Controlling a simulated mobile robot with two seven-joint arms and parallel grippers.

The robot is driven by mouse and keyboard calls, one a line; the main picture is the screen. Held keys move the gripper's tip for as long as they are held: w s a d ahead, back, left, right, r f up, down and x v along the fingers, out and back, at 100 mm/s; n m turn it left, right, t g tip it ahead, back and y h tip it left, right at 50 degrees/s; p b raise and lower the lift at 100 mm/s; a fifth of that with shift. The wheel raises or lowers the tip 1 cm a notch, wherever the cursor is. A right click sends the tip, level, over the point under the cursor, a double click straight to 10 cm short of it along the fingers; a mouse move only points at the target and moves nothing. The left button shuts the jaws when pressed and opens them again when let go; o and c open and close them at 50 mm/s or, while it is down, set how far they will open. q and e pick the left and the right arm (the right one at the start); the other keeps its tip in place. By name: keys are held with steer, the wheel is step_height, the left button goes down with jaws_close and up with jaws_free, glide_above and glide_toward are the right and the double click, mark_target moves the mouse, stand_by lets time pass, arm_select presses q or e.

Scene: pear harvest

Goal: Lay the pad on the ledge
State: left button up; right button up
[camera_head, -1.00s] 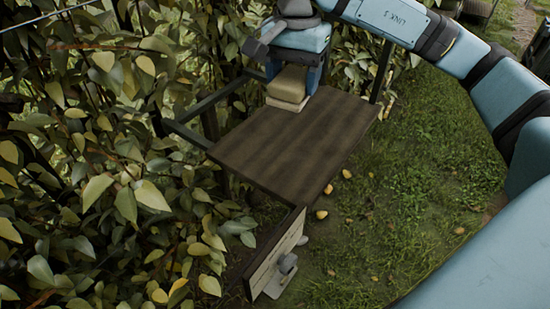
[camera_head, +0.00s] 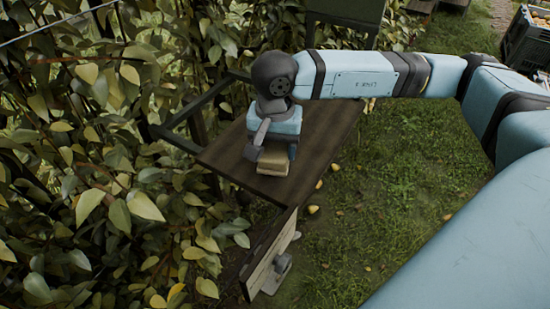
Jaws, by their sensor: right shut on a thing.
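The ledge is a dark brown wooden board (camera_head: 222,158) on a metal frame against the leafy hedge. My right gripper (camera_head: 272,151) comes down over the near part of the board, with a finger on either side of a beige, layered pad (camera_head: 273,163). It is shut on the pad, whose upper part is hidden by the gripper. The pad is low over the board near its front edge; I cannot tell whether it touches the wood. My left gripper is not in view.
A smaller upright board (camera_head: 266,262) with a grey knob hangs below the ledge's front corner. Leafy branches (camera_head: 90,150) crowd the left side. Grass with a few fallen yellow pears (camera_head: 313,210) lies right. A dark crate (camera_head: 525,38) stands at the far right.

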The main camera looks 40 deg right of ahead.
step_height(320, 180, down, 4)
steer(key=shift+f, duration=0.1)
steer(key=shift+f, duration=0.3)
steer(key=o, duration=0.9)
steer(key=shift+r, duration=0.1)
